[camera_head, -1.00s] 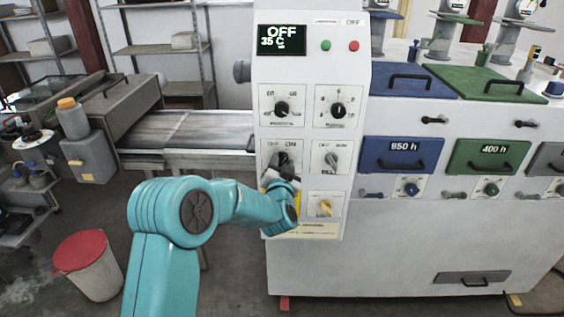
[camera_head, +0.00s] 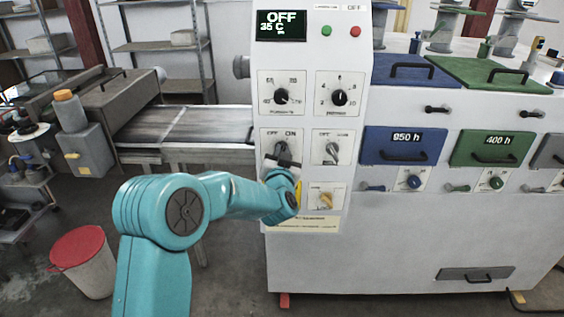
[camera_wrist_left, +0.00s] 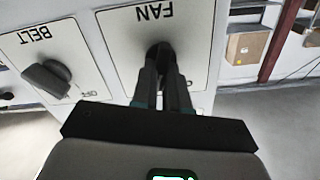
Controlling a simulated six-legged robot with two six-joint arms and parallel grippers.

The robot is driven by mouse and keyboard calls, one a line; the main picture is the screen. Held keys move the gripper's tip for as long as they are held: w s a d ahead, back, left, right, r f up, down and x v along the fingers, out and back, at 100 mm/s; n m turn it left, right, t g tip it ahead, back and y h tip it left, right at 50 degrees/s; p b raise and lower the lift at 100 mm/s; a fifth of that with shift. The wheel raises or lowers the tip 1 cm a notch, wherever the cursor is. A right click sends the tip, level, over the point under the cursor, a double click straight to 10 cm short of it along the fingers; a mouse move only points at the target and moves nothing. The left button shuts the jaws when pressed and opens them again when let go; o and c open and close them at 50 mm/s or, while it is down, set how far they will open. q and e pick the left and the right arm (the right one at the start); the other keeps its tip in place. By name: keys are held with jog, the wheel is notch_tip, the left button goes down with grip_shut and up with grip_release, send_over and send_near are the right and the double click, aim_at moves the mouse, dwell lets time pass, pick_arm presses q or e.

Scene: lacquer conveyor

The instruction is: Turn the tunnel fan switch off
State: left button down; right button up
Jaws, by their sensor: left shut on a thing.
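The tunnel fan switch (camera_head: 281,149) is a dark lever knob on a light plate of the white control panel (camera_head: 312,118), below the left upper dial. In the left wrist view its plate reads FAN upside down, and the dark knob (camera_wrist_left: 158,50) sits at the fingertips. My left gripper (camera_head: 283,160) (camera_wrist_left: 163,70) is shut on this knob, reaching it from below. The fingers hide most of the knob, so its exact angle is hard to tell. My right gripper is not in view.
The belt switch (camera_wrist_left: 47,80) (camera_head: 332,150) is close beside the fan switch. A yellow switch (camera_head: 326,201) sits lower on the panel. The panel display (camera_head: 281,25) reads OFF and 35 C.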

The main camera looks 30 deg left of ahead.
pick_arm(q)
jog(key=n+b, duration=1.1)
jog(key=shift+s+a+f+n, duration=0.1)
jog(key=shift+a+f+n, duration=0.1)
jog(key=shift+n, duration=0.1)
jog(key=shift+r, duration=0.1)
dwell(0.9)
jog(key=c, duration=1.1)
grip_release()
jog(key=shift+s+a, duration=0.1)
jog(key=shift+c, duration=0.2)
